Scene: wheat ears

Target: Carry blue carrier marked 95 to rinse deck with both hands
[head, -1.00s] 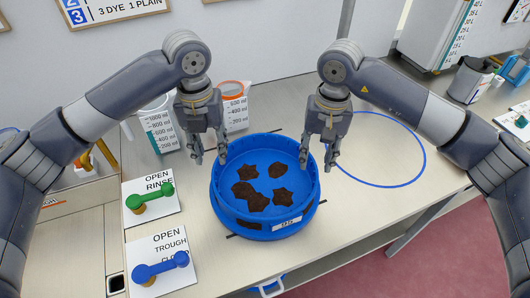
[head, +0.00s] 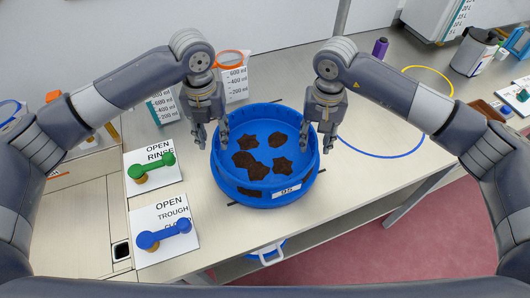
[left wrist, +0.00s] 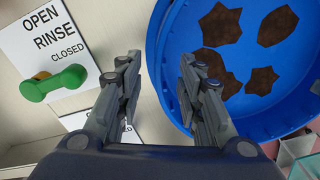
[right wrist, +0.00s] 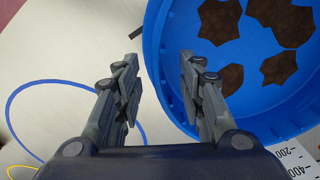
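The blue carrier (head: 268,199) is a round tub with a white label reading 95 on its front and several dark brown patches inside. It stands on the light worktop (head: 350,185). My left gripper (head: 212,145) is open at the carrier's left rim; in the left wrist view its fingers sit either side of the blue rim (left wrist: 160,70). My right gripper (head: 316,150) is open at the right rim, and the right wrist view shows the rim (right wrist: 155,60) between its fingers. Neither is closed on it. I cannot tell which surface is the rinse deck.
A blue ring outline (head: 385,157) lies on the worktop to the right, with a yellow ring (head: 440,72) beyond. Left are signs with a green lever (head: 150,168) and a blue lever (head: 163,236). Measuring jugs (head: 233,80) stand behind.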

